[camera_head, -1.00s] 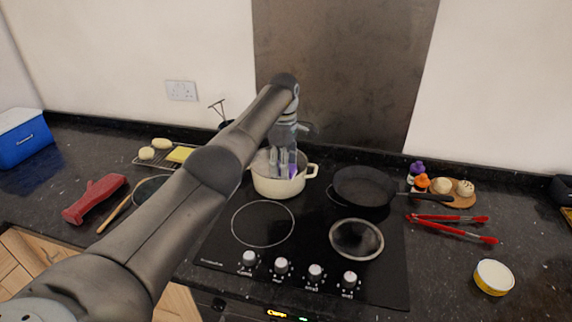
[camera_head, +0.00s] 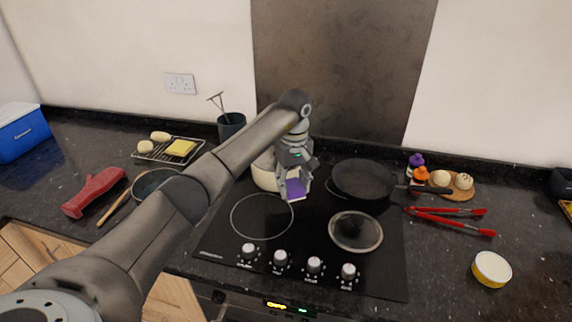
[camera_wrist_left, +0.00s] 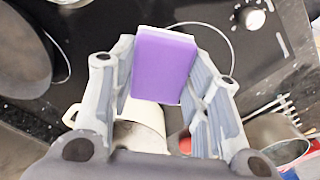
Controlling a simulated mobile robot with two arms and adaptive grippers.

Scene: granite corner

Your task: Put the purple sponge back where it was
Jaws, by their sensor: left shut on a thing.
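My left gripper (camera_head: 294,186) is shut on the purple sponge (camera_head: 296,189) and holds it above the black hob, in front of the cream pot (camera_head: 264,172). In the left wrist view the sponge (camera_wrist_left: 164,64) is a purple block with a white layer, held between the two fingers of the gripper (camera_wrist_left: 165,85). The pot (camera_wrist_left: 140,124) shows behind and below the gripper there, partly hidden by it. My right gripper is in neither view.
A black frying pan (camera_head: 362,181) sits right of the pot. Red tongs (camera_head: 447,213), a tin (camera_head: 491,269) and a board with buns (camera_head: 462,192) lie further right. The hob's front-left ring (camera_head: 250,232) is bare.

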